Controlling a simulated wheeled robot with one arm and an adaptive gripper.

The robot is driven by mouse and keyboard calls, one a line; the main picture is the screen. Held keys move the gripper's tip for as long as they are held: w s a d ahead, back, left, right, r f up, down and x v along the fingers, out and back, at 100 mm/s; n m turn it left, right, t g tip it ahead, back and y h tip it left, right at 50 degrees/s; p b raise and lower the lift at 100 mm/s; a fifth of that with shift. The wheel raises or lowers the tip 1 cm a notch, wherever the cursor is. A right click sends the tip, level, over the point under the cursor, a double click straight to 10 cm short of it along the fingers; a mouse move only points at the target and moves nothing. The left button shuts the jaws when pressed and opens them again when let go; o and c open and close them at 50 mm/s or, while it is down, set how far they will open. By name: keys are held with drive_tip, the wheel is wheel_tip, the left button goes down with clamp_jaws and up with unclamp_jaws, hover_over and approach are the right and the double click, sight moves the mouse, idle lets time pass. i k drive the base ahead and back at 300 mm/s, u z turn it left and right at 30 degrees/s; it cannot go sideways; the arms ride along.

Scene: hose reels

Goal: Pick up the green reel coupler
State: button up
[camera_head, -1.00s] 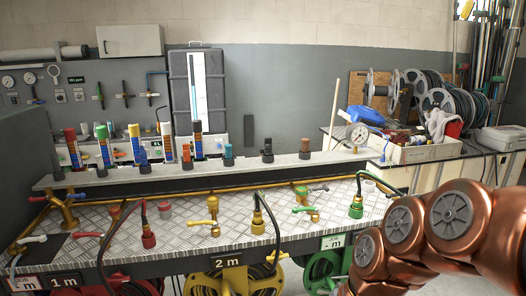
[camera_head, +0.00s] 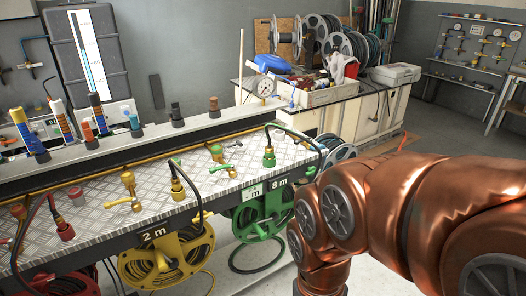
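The green reel coupler (camera_head: 268,158) stands upright on the metal plate of the bench, near the plate's right end. A dark hose arches from its top to the right and down. The green reel (camera_head: 262,214) hangs below the bench's front edge, under an "8 m" label (camera_head: 278,184). My copper-coloured arm fills the lower right, to the right of the coupler. My gripper is outside the picture, so its state is hidden.
A yellow coupler (camera_head: 177,189) and a red coupler (camera_head: 63,227) stand further left, with brass valves between. A green-handled valve (camera_head: 222,168) is just left of the green coupler. A side bench (camera_head: 361,118) with a pressure gauge (camera_head: 265,87) stands behind. Floor is open at right.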

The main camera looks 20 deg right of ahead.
sight(270, 148)
drive_tip(key=u, duration=3.7)
drive_tip(key=k, duration=1.9)
drive_tip(key=z, duration=1.45)
